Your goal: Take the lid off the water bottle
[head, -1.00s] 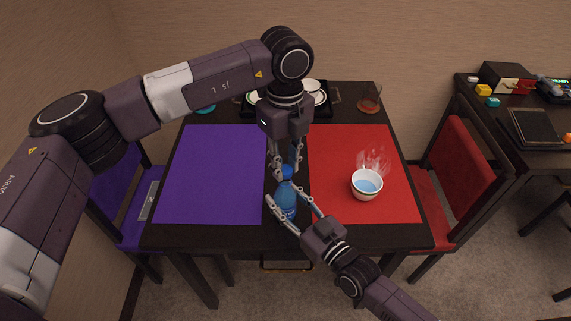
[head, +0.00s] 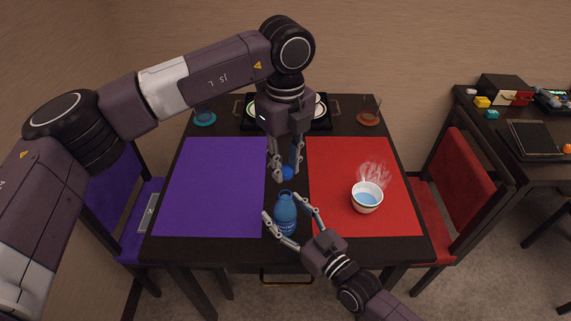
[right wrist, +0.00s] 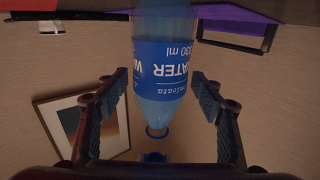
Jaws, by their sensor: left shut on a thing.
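The blue water bottle (head: 285,213) stands upright near the table's front edge, between the two mats. Its neck is uncapped. The blue lid (head: 287,173) is apart from the bottle, above its neck, between the fingers of my left gripper (head: 286,170), which is shut on it. My right gripper (head: 283,207) is open, one finger on each side of the bottle. The right wrist view shows the bottle (right wrist: 163,62) upside down, with gaps between it and both fingers of that gripper (right wrist: 160,85).
A steaming white cup (head: 367,197) stands on the red mat (head: 345,160), right of the bottle. The purple mat (head: 215,185) is bare.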

